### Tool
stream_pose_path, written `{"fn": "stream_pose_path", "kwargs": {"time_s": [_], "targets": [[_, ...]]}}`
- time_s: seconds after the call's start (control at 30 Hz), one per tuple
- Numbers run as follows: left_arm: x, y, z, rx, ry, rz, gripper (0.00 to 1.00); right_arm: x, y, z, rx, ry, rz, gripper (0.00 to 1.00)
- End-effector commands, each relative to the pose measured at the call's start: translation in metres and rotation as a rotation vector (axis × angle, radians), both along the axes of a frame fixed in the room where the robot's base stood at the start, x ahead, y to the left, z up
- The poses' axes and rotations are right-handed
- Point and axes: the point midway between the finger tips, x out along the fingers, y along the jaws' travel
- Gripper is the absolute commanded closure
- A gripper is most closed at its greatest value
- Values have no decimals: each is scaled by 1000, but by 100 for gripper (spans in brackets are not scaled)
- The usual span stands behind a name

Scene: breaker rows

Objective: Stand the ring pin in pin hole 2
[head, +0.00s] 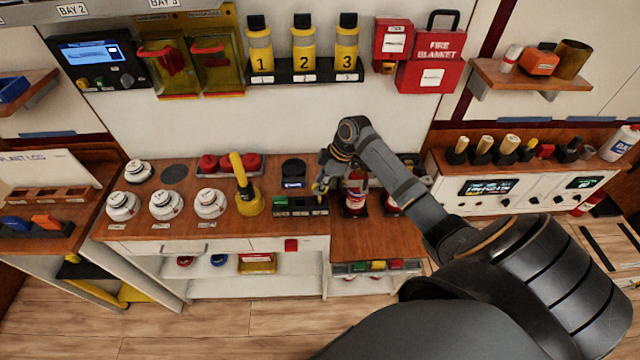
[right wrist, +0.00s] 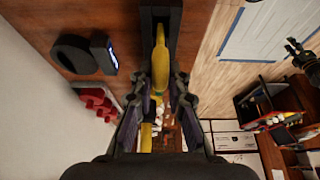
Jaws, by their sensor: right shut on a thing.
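My right gripper (head: 322,184) is over the right end of the middle wooden counter. It is shut on the yellow ring pin (right wrist: 160,62), which runs lengthwise between the fingers in the right wrist view. In the head view only a small yellow bit of the pin shows at the fingertips. A dark block (head: 300,206) with green parts and small white labels lies just below the gripper. The dark block also shows behind the pin in the right wrist view (right wrist: 174,14). I cannot make out pin hole 2 or whether the pin touches the block.
A black round object (head: 293,172) stands behind the block. A yellow tool (head: 246,190) stands upright to its left, near several white round detectors (head: 165,205). Red extinguishers (head: 355,195) stand close right of the gripper. Numbered yellow bottles (head: 303,45) hang on the wall above.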

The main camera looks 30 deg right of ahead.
Motion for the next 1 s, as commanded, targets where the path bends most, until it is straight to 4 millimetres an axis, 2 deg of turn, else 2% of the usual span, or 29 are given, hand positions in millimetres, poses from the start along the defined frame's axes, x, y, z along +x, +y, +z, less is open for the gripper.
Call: {"fn": "stream_pose_path", "kwargs": {"time_s": [0.47, 1.0], "targets": [[0, 0, 3, 0, 0, 0, 60, 0, 0, -1, 0, 0, 0, 100], [0, 0, -3, 0, 0, 0, 60, 0, 0, -14, 0, 0, -1, 100]]}}
